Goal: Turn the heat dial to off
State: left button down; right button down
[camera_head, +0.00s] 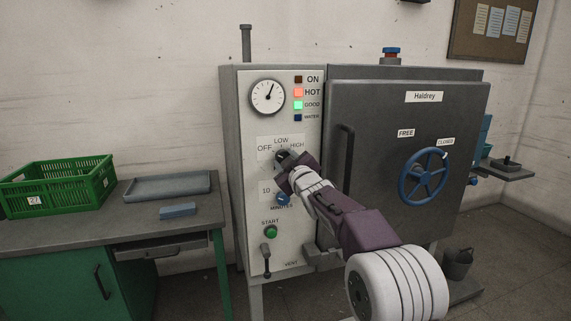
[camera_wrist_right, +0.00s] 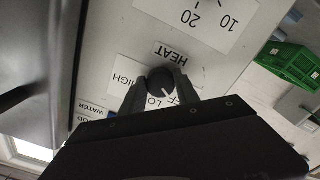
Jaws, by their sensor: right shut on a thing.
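The heat dial (camera_wrist_right: 159,80) is a dark round knob on the white control panel (camera_head: 257,93). In the right wrist view, which sees the panel upside down, it sits below the HEAT label (camera_wrist_right: 170,53). A pale pointer line on it slants down and slightly right, roughly between LOW and OFF; the exact setting is hard to tell. My right gripper (camera_wrist_right: 160,92) is shut on the dial, one finger on each side. My left gripper is not in view.
A blue minutes dial (camera_head: 283,199), a green START button (camera_head: 271,232) and a vent lever (camera_head: 266,256) lie lower on the panel. The closed door with its blue handwheel (camera_head: 423,177) is at right. A green crate (camera_head: 58,187) stands on the left bench.

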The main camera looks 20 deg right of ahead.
dwell(0.3)
jog(key=c, duration=0.9)
grip_release()
jog(key=shift+s, duration=0.1)
jog(key=s+b, duration=0.1)
jog(key=s, duration=0.8)
jog(key=shift+b, duration=0.35)
jog(key=shift+d, duration=0.1)
